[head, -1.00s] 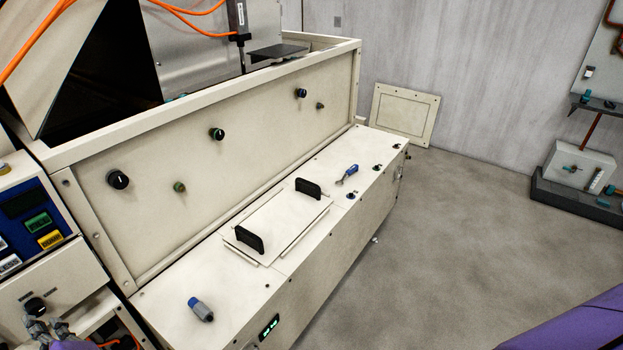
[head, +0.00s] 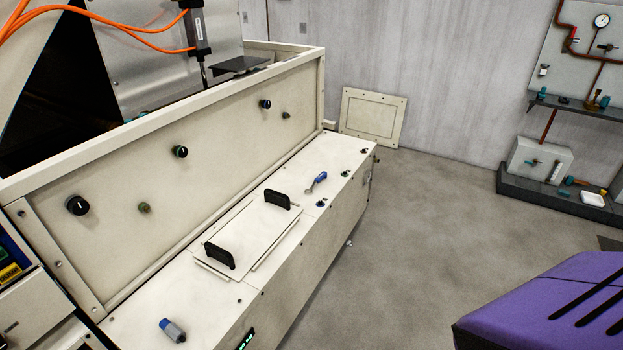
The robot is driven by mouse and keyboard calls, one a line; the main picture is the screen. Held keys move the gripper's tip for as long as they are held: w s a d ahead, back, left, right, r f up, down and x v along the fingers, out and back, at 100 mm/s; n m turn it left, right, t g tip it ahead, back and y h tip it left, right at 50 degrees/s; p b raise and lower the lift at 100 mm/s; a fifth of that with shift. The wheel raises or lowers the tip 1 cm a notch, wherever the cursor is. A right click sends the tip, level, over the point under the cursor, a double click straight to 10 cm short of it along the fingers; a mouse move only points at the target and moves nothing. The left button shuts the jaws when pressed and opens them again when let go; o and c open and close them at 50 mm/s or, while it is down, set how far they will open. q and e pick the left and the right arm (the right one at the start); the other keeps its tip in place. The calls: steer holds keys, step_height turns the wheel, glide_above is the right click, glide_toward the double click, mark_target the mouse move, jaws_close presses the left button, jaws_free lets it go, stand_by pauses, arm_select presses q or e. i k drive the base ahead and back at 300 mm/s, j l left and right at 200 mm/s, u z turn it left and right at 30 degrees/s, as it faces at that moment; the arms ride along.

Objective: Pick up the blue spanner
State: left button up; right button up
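The blue spanner (head: 317,182) lies on the cream top of the long machine ledge (head: 330,155), beyond the hatch with two black handles. It has a blue handle and a silver head that points down-left, toward the hatch. Neither of my grippers shows in the head view now. A purple part of my own body fills the lower right corner. Nothing touches the spanner.
The hatch plate (head: 242,230) has two upright black handles (head: 219,255). A blue-grey cylindrical item (head: 172,330) lies on the near ledge. Small knobs (head: 345,173) stand near the spanner. The grey floor (head: 420,230) right of the machine is clear.

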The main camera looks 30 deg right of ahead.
mark_target(323, 174)
steer(key=i+l, duration=0.25)
steer(key=l, duration=0.2)
steer(key=i+l, duration=0.25)
steer(key=l, duration=0.25)
steer(key=i+l, duration=0.25)
steer(key=l, duration=0.2)
steer(key=i+l, duration=0.25)
steer(key=l, duration=0.25)
steer(key=i+l, duration=0.25)
steer(key=l, duration=0.2)
steer(key=i+l, duration=0.25)
steer(key=l, duration=0.2)
steer(key=i+l, duration=0.25)
steer(key=l, duration=0.25)
steer(key=i+l+z, duration=0.1)
steer(key=i+l, duration=0.15)
steer(key=l, duration=0.2)
